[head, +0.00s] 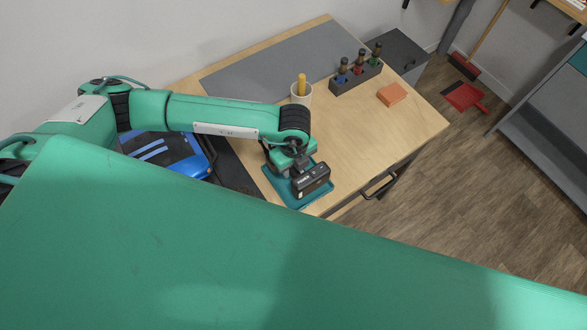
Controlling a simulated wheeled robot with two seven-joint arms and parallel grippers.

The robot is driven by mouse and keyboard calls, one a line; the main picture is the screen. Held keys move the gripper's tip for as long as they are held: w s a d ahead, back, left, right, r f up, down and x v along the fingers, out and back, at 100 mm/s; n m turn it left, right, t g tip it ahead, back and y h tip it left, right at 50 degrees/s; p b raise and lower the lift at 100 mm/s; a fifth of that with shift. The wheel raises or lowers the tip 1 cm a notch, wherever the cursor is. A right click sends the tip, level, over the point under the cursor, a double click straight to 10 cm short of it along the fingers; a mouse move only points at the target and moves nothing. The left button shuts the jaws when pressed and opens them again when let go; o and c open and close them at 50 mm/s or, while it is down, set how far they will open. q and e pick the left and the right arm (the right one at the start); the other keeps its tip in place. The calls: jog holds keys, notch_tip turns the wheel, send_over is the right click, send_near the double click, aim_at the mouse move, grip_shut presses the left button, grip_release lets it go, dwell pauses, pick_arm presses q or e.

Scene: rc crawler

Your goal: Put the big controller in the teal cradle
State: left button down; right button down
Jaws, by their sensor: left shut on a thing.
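My left gripper (296,168) is at the near end of the wooden workbench, pointing down. It is shut on the big controller (312,180), a black box with small white lettering on its side. The controller is over the teal cradle (285,193), a shallow teal tray at the bench's near edge. The gripper and controller hide much of the cradle's inside, so I cannot tell whether the controller touches its floor. My right gripper is not in view.
A blue crawler body (170,152) is at left. A red dustpan (464,97) lies on the floor.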

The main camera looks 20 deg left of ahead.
aim_at(294, 172)
pick_arm(q)
notch_tip(294, 172, down, 4)
jog(key=shift+r+p, duration=0.15)
jog(key=shift+p, duration=0.3)
jog(key=shift+f, duration=0.4)
jog(key=shift+f, duration=0.15)
jog(key=c, duration=0.9)
grip_release()
